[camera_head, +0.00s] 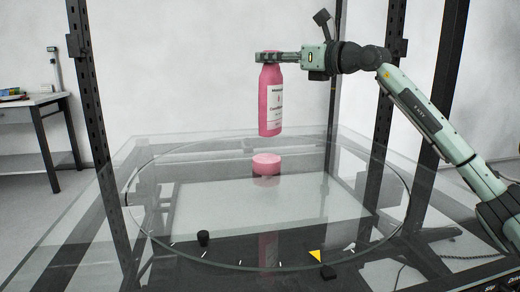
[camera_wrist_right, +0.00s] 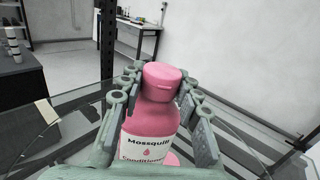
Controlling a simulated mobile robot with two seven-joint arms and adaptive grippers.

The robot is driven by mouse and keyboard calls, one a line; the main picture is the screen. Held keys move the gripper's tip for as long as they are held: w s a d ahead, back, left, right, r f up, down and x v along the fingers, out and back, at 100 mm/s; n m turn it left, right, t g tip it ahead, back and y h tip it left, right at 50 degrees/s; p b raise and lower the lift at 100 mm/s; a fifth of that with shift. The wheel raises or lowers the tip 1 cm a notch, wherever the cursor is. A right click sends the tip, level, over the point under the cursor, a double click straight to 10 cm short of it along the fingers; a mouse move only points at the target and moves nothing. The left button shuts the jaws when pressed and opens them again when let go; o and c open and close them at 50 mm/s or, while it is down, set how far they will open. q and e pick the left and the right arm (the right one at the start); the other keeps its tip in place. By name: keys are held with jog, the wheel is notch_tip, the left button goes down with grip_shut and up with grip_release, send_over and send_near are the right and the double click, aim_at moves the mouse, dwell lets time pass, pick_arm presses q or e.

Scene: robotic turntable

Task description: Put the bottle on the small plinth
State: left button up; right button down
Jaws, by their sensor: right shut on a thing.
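A pink bottle (camera_head: 270,97) with a white label is upright in the air above the glass turntable. My right gripper (camera_head: 270,57) is shut on it near its cap and neck. In the right wrist view the bottle (camera_wrist_right: 152,120) stands between the two fingers of the right gripper (camera_wrist_right: 160,85), cap uppermost. The small pink round plinth (camera_head: 266,166) stands on the turntable below the bottle, with a gap between them. In the right wrist view only a pink edge of it (camera_wrist_right: 171,159) shows beside the bottle. My left gripper is not in view.
A side table (camera_head: 40,100) is at the far left. The glass around the plinth is clear.

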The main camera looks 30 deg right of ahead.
jog(key=shift+w+d, duration=0.1)
jog(key=shift+w, duration=0.25)
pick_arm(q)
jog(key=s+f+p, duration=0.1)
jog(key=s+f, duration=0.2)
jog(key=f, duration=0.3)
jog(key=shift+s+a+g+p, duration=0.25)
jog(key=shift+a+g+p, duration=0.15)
pick_arm(e)
jog(key=w+d+f, duration=0.4)
jog(key=w+f, duration=0.6)
jog(key=shift+f, duration=0.35)
jog(key=shift+d+f, duration=0.1)
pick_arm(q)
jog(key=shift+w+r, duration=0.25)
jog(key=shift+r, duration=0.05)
pick_arm(e)
jog(key=c, duration=1.1)
grip_release()
jog(key=shift+o, duration=0.2)
